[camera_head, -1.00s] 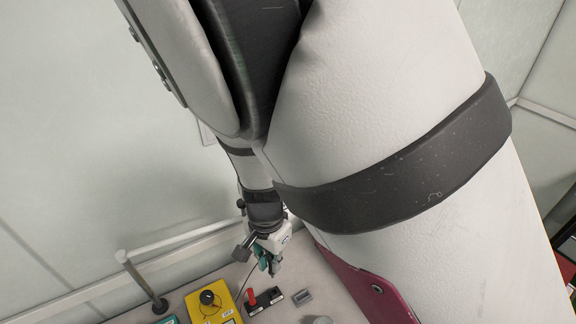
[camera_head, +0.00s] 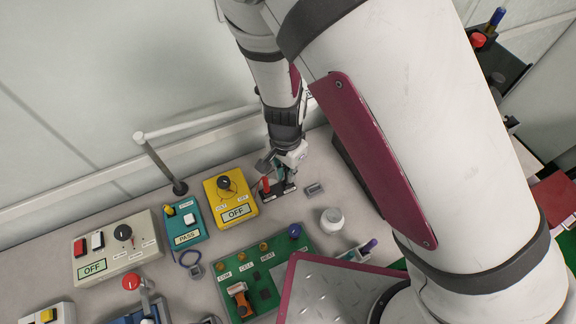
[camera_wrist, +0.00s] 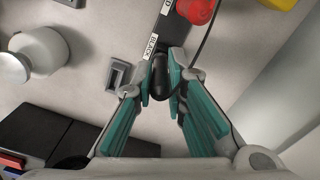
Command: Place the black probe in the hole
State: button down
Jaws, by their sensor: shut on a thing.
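My gripper (camera_wrist: 163,82) is shut on the black probe (camera_wrist: 159,80), which stands between the teal finger pads in the wrist view. In the head view my gripper (camera_head: 288,176) is right over the right end of the small dark holder block (camera_head: 277,194). The holder (camera_wrist: 160,25) carries a white label reading BLACK on the end by my fingers. The red probe (camera_head: 266,185) stands at the holder's other end; its red top (camera_wrist: 197,9) shows in the wrist view. The hole at the black end is hidden, so I cannot tell whether the probe tip is in it.
A yellow tester (camera_head: 231,197) stands left of the holder. A small grey socket piece (camera_head: 314,189) and a white round jar (camera_head: 332,221) are at its right. A green circuit board (camera_head: 262,275) lies in front. A dark cable runs past my gripper.

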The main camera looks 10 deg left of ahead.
jog(key=shift+f, duration=0.1)
jog(key=c, duration=1.6)
grip_release()
jog(key=w+d+r+n+y+p, duration=0.1)
jog(key=d+r, duration=0.2)
jog(key=r, duration=0.8)
jog(key=d+r+y+p, duration=0.1)
jog(key=d+r, duration=0.2)
jog(key=r, duration=0.8)
jog(key=s+d+r+n+t, duration=0.1)
jog(key=s+d+r, duration=0.3)
jog(key=d+r, duration=0.2)
jog(key=s+d+r+n+t+h, duration=0.1)
jog(key=s+d+r, duration=0.3)
jog(key=d, duration=0.4)
jog(key=s+d+r+n+t, duration=0.3)
jog(key=d+r, duration=0.4)
jog(key=shift+s+r+h, duration=0.3)
jog(key=shift+s+h, duration=0.1)
